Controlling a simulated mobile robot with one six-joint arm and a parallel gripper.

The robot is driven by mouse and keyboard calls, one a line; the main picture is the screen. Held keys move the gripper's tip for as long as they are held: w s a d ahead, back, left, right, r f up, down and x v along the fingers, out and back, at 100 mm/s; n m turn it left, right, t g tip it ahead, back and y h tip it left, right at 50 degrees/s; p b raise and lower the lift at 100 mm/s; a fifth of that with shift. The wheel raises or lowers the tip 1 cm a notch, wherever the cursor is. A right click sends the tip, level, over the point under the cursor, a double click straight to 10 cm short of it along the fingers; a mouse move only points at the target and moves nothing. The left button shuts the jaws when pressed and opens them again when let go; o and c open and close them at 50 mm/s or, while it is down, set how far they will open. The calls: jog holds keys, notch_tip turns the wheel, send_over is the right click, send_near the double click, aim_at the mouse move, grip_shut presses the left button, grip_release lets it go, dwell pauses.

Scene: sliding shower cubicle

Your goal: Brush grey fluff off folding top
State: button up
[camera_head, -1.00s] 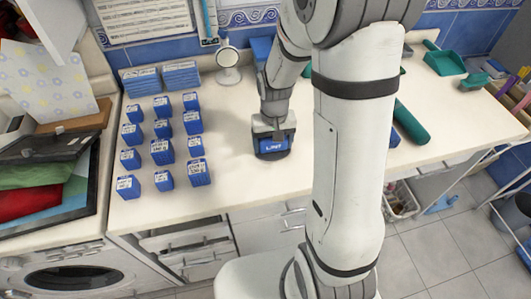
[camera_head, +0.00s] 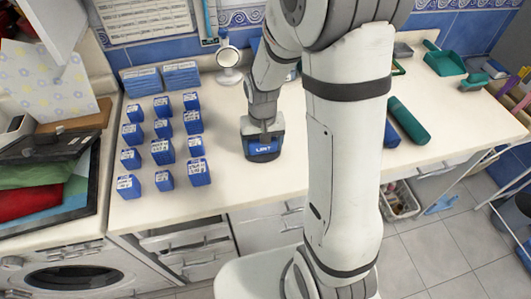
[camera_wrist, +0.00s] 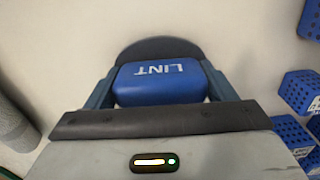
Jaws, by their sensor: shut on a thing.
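My gripper (camera_head: 263,136) is shut on a blue block marked LINT (camera_head: 263,149), with a dark pad along its lower edge. In the wrist view the lint block (camera_wrist: 160,84) sits between my two fingers, and the dark pad (camera_wrist: 158,48) shows beyond it. The block is over or on the cream folding top (camera_head: 230,185); I cannot tell if it touches. No grey fluff can be made out on the bare top around it, and my arm hides part of the surface.
Several blue labelled boxes (camera_head: 162,151) stand in rows left of my gripper. Two blue packs (camera_head: 181,76) and a round mirror (camera_head: 228,58) stand at the back. A green roll (camera_head: 408,120) and a teal dustpan (camera_head: 444,62) lie to the right. The front middle of the top is clear.

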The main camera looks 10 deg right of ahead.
dwell(0.3)
notch_tip(320, 180, up, 7)
jog(key=p, duration=0.5)
jog(key=shift+r, duration=0.1)
jog(key=shift+d, duration=0.1)
dwell(0.3)
jog(key=shift+d+f, duration=0.25)
jog(key=shift+d+f+b, duration=0.2)
jog(key=shift+d+b, duration=0.15)
jog(key=shift+d, duration=0.25)
jog(key=shift+d+f+b, duration=0.2)
jog(key=shift+d+b, duration=0.1)
jog(key=shift+d, duration=0.3)
jog(key=shift+a, duration=0.15)
